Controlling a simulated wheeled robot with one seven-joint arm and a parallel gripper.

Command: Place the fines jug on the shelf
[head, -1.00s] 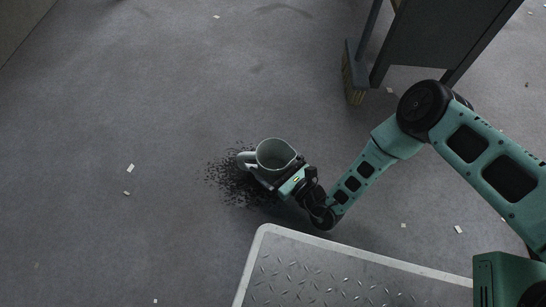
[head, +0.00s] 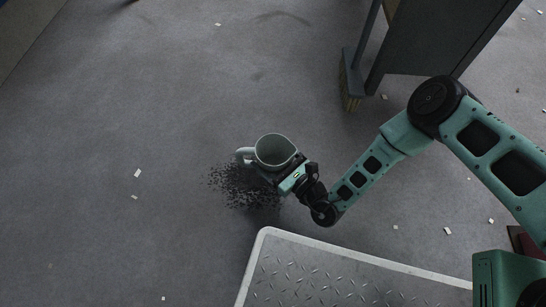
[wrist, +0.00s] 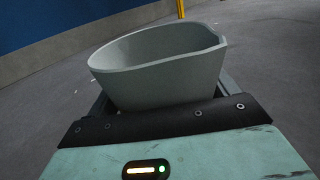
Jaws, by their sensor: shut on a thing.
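The fines jug (head: 272,151) is a pale grey-green open vessel with a handle on its left and a spout on its right. My gripper (head: 276,172) is shut on the jug. In the wrist view the jug (wrist: 160,75) sits upright between the fingers, its mouth up. I cannot see into the bottom of it. The shelf cannot be made out for certain in these views.
Dark fines (head: 240,188) lie scattered on the grey floor by the jug. A ridged metal platform (head: 300,262) with a pale rim is at the bottom. A broom (head: 350,85) leans by a dark grey panel (head: 425,35) at upper right. Floor at left is mostly clear.

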